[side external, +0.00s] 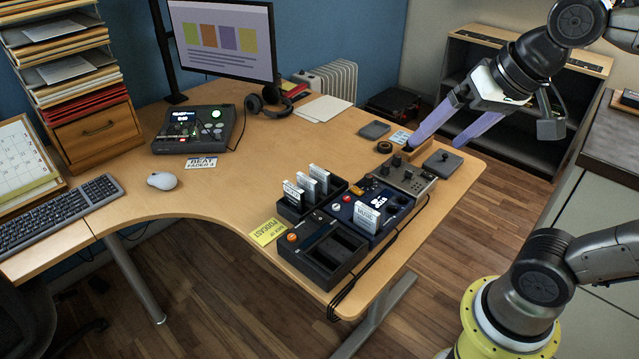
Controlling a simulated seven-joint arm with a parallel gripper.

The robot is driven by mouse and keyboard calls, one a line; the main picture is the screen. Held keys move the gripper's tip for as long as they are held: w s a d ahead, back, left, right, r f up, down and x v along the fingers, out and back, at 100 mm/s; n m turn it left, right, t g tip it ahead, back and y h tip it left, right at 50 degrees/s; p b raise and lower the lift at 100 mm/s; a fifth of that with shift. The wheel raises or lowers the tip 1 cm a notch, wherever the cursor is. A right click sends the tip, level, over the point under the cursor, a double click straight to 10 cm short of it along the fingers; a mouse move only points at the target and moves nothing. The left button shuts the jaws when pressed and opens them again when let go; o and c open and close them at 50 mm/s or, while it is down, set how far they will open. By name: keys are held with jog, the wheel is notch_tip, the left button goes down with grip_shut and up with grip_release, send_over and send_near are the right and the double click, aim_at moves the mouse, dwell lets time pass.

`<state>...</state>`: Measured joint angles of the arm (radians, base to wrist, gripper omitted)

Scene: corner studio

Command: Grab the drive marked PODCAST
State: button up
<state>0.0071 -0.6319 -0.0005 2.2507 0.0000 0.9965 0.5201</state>
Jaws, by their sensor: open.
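Three white drives stand upright in a small black rack on the desk: a front one (293,194), a middle one (307,186) and a back one (320,178). Another white drive (367,217) stands in a blue unit (388,203) to their right. The drives carry dark print, too small for me to tell which is marked PODCAST. My gripper (436,142) is open and empty, with its two purple fingers apart. It is up and right of the drives, over the far right part of the desk, apart from all of them.
A black dock (318,255) with an orange knob and empty-looking slots sits at the desk's front edge. A yellow note (267,232) with upside-down print including PODCAST lies beside it. A grey mixer (402,176) stands below my fingers. Cables hang off the right edge. Desk left of the rack is clear.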

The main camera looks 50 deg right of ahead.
jog(key=w+d+r+m, duration=0.1)
jog(key=w+r+m, duration=0.3)
jog(key=w, duration=0.5)
jog(key=m+g, duration=0.6)
jog(key=m, duration=0.2)
send_over(319, 178)
jog(key=f, duration=3.2)
jog(key=shift+w+d+f, duration=0.2)
jog(key=shift+d, duration=0.15)
jog(key=shift+f, duration=3.15)
jog(key=shift+r, duration=0.1)
jog(key=c, duration=1.2)
